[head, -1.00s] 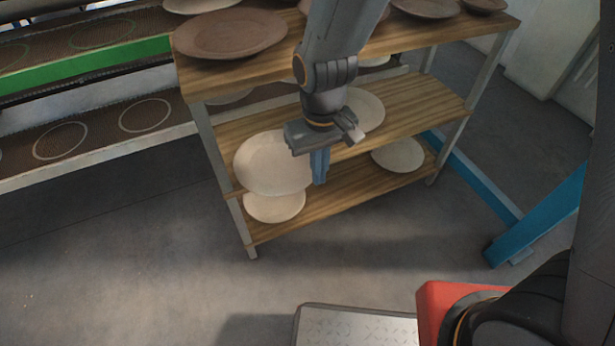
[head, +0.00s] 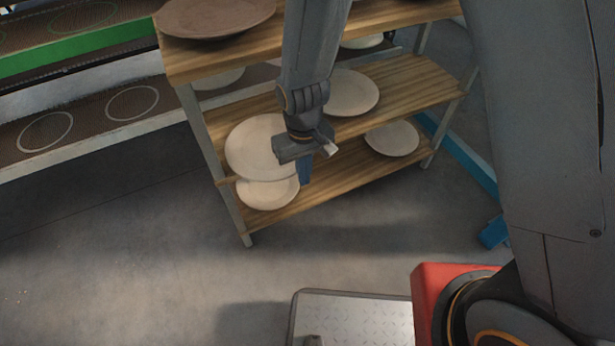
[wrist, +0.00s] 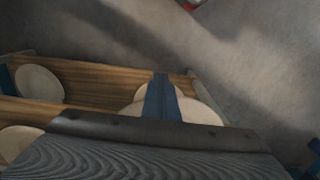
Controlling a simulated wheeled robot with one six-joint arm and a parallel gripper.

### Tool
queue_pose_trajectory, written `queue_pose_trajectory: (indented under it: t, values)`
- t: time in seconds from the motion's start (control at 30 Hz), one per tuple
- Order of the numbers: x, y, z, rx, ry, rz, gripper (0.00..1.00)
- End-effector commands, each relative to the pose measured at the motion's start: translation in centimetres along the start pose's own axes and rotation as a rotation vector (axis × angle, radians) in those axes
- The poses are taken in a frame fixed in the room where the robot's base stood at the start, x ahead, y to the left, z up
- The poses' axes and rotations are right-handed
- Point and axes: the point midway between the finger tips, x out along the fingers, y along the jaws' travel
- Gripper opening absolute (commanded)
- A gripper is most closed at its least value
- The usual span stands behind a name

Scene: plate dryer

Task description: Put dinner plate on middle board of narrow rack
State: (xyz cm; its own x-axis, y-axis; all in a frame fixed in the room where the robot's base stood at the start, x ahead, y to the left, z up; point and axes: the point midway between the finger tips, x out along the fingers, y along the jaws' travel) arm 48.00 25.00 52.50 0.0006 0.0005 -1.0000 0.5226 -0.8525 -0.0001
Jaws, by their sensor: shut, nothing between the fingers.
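The narrow rack (head: 233,215) has three wooden boards. A large pale plate (head: 245,150), probably the dinner plate, lies on the left end of the middle board (head: 425,78), reaching over its front edge. It also shows in the wrist view (wrist: 205,113). My gripper (head: 305,175) is just right of this plate, in front of the rack, with blue fingers shut and empty. The fingers also show in the wrist view (wrist: 161,98) and cover part of the plates there. I cannot tell whether they touch the plate.
Another pale plate (head: 352,93) lies further right on the middle board. The bottom board holds a left plate (head: 268,195) and a right plate (head: 391,138). A brown plate (head: 215,14) is on top. A conveyor (head: 90,110) stands left; the floor (head: 120,250) in front is clear.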

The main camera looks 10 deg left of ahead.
Motion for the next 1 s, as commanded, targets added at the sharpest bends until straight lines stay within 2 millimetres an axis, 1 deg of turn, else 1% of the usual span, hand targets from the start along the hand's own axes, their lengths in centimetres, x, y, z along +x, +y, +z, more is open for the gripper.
queue_pose_trajectory:
  t: [0.03, 0.2, 0.57, 0.67, 0.8, 0.87, 1.0]
  values:
    - [0.1, 0.0, -0.5, 0.0, 0.001, 0.0, 0.0]
    - [0.0, 0.0, -1.1, 0.001, -0.001, 0.0, 0.0]
    - [-0.1, 0.0, -1.4, 0.0, 0.0, 0.0, 0.0]
    - [-0.1, 0.0, -2.3, 0.0, 0.0, 0.0, 0.0]
    - [-0.1, 0.0, -4.0, 0.0, 0.001, 0.0, 0.0]
    - [-0.1, 0.0, -4.3, 0.0, 0.0, 0.0, 0.0]
    - [-0.1, 0.0, -4.3, 0.0, 0.0, 0.0, 0.0]
